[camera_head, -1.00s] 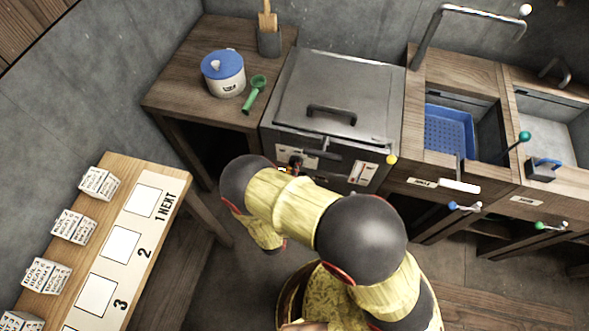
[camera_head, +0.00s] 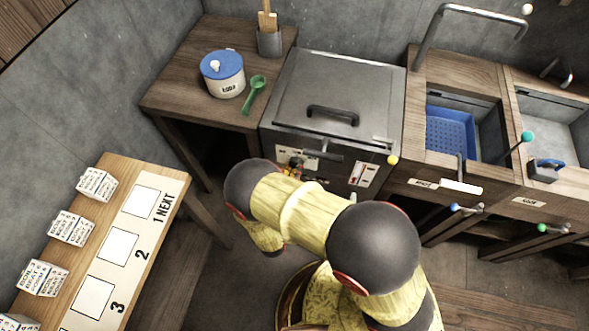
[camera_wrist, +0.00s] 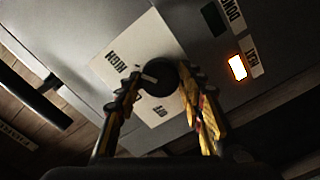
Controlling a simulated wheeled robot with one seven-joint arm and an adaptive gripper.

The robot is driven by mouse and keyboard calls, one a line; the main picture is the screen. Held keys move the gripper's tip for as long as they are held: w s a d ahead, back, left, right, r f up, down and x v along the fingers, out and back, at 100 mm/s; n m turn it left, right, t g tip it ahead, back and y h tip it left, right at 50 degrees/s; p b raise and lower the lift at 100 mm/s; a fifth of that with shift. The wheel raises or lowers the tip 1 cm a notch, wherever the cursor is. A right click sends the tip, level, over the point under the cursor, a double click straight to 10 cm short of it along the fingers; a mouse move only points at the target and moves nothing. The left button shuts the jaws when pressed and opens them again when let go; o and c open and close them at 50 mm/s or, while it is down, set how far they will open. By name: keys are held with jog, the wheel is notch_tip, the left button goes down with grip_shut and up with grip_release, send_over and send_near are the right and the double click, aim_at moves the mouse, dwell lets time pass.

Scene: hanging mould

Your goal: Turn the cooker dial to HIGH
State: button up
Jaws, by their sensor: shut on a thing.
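The cooker (camera_head: 335,85) stands at the back centre in the head view, with its lid down. Its dial (camera_wrist: 158,80) is a round black knob on a pale plate, seen close in the wrist view. The plate carries a HIGH label (camera_wrist: 116,62) to the upper left of the knob and an OFF label (camera_wrist: 160,109) below it. A pale mark shows on the knob's left side; its exact setting is unclear. My gripper (camera_wrist: 162,77) is shut on the dial, one finger on each side. In the head view my arm mostly hides the gripper.
An orange-white light (camera_wrist: 237,67) glows beside the HEAT label; the DONE window (camera_wrist: 215,20) is dark. A yellow-tipped lever (camera_head: 391,160) is at the cooker's right. A blue-lidded jar (camera_head: 223,75) and green scoop (camera_head: 254,95) are on the left counter. A labelled table (camera_head: 125,235) stands at left.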

jog(key=o, duration=1.2)
jog(key=shift+c, duration=0.2)
jog(key=v, duration=1.2)
